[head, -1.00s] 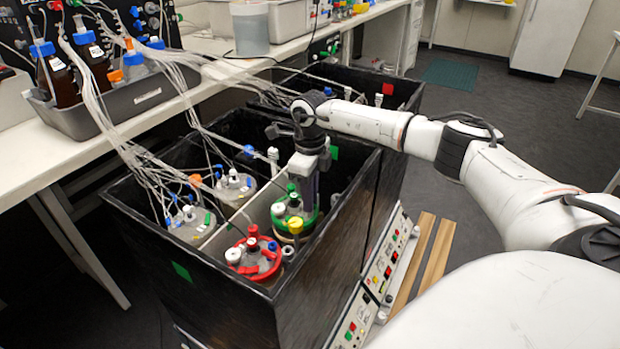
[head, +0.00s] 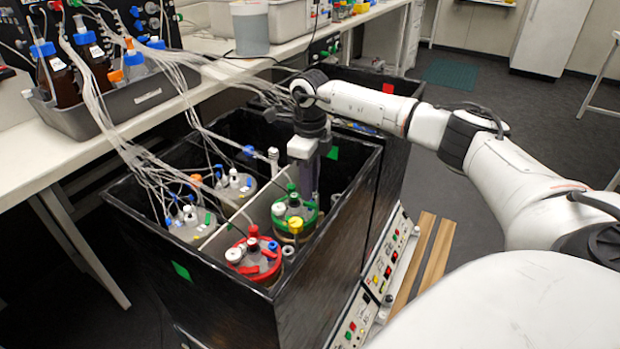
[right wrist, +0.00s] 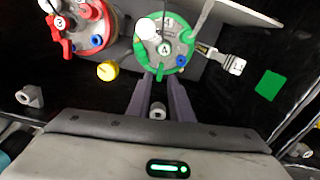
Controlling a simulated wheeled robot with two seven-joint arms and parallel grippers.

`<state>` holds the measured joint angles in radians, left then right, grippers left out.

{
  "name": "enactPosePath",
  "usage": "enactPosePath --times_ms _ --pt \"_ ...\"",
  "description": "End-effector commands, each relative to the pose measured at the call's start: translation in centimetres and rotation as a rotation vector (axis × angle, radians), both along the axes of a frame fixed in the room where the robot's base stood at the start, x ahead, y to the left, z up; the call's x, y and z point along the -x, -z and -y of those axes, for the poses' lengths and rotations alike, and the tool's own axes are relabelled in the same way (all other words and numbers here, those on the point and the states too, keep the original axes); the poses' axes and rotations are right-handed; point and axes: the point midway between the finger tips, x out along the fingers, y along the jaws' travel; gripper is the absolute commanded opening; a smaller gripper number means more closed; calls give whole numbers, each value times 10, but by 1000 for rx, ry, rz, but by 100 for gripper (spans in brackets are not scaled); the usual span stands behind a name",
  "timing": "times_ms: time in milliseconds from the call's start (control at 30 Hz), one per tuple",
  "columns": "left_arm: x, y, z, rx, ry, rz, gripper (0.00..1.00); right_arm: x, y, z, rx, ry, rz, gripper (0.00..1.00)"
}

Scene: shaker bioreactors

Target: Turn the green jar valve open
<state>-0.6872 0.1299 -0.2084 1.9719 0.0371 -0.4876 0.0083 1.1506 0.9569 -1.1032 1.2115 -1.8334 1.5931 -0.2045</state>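The green jar (head: 295,212), with a green ring lid and white, yellow and blue caps, stands upright in the black bin's right compartment. In the right wrist view the green jar (right wrist: 163,48) is at top centre, marked "A". Small green fittings show on its lid; I cannot tell which is the valve. My right gripper (head: 309,190) points down just behind the jar. In the right wrist view the right gripper (right wrist: 163,78) has two purple fingers apart, with their tips at the jar's near rim and nothing clearly held. My left gripper is not in view.
Bin walls (head: 330,240) and a divider (head: 238,222) enclose the jars. Tubes (head: 150,170) hang over the left compartment.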

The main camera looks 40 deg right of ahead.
Motion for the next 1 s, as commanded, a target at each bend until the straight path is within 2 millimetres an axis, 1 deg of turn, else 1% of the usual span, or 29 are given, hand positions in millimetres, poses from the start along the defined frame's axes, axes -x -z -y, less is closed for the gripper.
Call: enactPosePath --times_ms 33,100,200,333,500,1000 --pt "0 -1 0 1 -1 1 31 -1 -13 0 0 -1 4 20" --pt "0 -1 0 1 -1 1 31 -1 -26 0 1 0 4 20" --pt "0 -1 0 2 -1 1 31 0 -42 1 1 0 3 20" --pt "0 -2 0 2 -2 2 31 0 -56 0 1 1 1 20" --pt "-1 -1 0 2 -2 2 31 0 -62 0 0 1 0 20" --pt "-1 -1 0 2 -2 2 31 0 -62 0 0 1 0 20"
